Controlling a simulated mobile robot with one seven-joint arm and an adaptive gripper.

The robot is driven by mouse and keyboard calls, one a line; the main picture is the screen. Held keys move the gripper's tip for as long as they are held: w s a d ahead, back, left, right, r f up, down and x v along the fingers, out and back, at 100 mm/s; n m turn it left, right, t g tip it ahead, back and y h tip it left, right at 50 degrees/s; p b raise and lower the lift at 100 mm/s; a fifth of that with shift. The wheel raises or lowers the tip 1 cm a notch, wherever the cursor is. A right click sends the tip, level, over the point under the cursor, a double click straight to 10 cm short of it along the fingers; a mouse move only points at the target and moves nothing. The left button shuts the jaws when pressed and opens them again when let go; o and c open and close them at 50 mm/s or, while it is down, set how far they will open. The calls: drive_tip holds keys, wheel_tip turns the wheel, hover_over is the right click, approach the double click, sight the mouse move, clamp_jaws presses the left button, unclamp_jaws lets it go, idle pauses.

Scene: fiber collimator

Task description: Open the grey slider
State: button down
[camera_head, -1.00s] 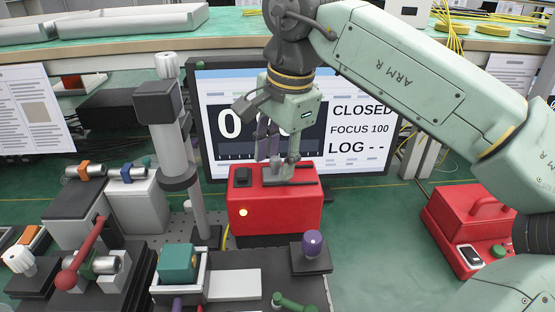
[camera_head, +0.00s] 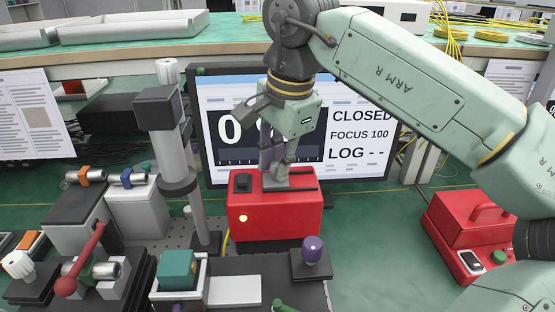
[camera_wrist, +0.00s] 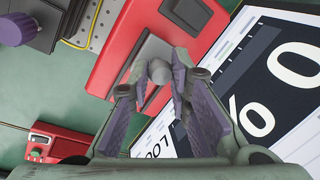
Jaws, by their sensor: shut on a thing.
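The grey slider (camera_head: 276,184) sits on top of the red box (camera_head: 275,217), in front of the monitor. My gripper (camera_head: 274,165) points down over the box, with its fingers close together on the slider's upright grey knob. In the wrist view, the knob (camera_wrist: 157,74) stands between the purple-padded fingertips of my gripper (camera_wrist: 165,85). The fingers partly hide the knob in the head view.
A black block (camera_head: 242,180) stands on the red box, left of the slider. A purple knob (camera_head: 312,247) on a dark base is in front. A grey post (camera_head: 176,165) stands close left. Another red box (camera_head: 478,232) with a handle is at right.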

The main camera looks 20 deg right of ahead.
sight(298, 180)
drive_tip(key=shift+d, duration=0.1)
drive_tip(key=d, duration=0.4)
drive_tip(key=shift+s+d, duration=0.1)
drive_tip(key=shift+s, duration=0.3)
drive_tip(key=c, duration=1.5)
unclamp_jaws()
drive_tip(key=shift+o, duration=0.2)
wheel_tip(298, 180, up, 8)
drive_tip(key=s, duration=0.1)
drive_tip(key=shift+s+d+f, duration=0.2)
drive_tip(key=shift+f, duration=0.05)
drive_tip(key=shift+f, duration=0.1)
